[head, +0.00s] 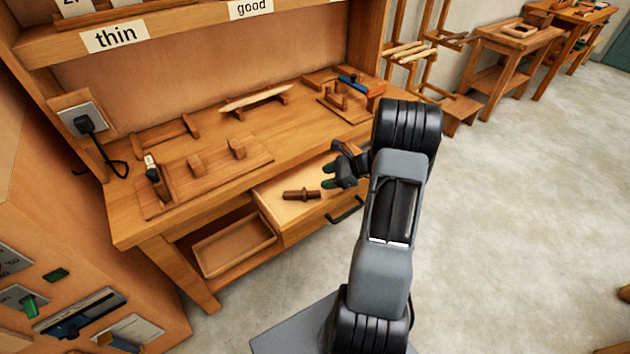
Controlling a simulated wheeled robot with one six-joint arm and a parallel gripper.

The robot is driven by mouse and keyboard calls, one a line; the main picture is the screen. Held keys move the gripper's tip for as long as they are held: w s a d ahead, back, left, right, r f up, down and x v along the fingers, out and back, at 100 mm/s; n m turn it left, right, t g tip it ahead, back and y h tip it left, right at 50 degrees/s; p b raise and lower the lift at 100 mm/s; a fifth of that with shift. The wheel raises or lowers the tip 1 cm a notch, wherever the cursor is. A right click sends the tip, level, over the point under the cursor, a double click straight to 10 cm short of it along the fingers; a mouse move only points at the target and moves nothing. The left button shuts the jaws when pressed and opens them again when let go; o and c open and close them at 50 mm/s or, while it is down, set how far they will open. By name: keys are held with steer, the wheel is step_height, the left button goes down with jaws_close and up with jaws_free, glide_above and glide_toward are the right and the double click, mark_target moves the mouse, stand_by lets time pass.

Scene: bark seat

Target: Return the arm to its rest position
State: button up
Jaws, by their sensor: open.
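My arm rises from the lower middle of the head view, and its upper links hide part of the workbench behind. My gripper (338,178) is open, in front of the bench and over the right part of an open drawer (290,216). I see nothing between its fingers. A small dark brown wooden piece (301,195) lies in the drawer, to the left of the gripper and apart from it.
The workbench (125,221) carries a wooden board with blocks (212,172), a pale stick on supports (255,98) and a blue-handled tool (353,84). A panel with tools (75,310) stands at lower left. The floor (520,220) to the right is clear.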

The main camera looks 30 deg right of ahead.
steer(key=v, duration=0.5)
steer(key=shift+d, duration=0.1)
steer(key=s+a+n+g+h+p, duration=0.1)
steer(key=s+a+n+g+h, duration=0.1)
steer(key=s+a+n+g, duration=0.45)
steer(key=s+a+r+n+t+h+p, duration=0.1)
steer(key=s+a+r+n+h+p, duration=0.2)
steer(key=a+r+n, duration=0.5)
steer(key=s+a+r+n+t+h+p, duration=0.1)
steer(key=s+a+r+n+h+p, duration=0.2)
steer(key=s+a+r+n, duration=0.2)
steer(key=a+r+n, duration=0.3)
steer(key=r+n, duration=0.2)
steer(key=r, duration=0.2)
steer(key=shift+a+t+h, duration=0.15)
steer(key=shift+t+h, duration=0.2)
steer(key=shift+h, duration=0.05)
steer(key=shift+s, duration=0.1)
steer(key=shift+c, duration=1)
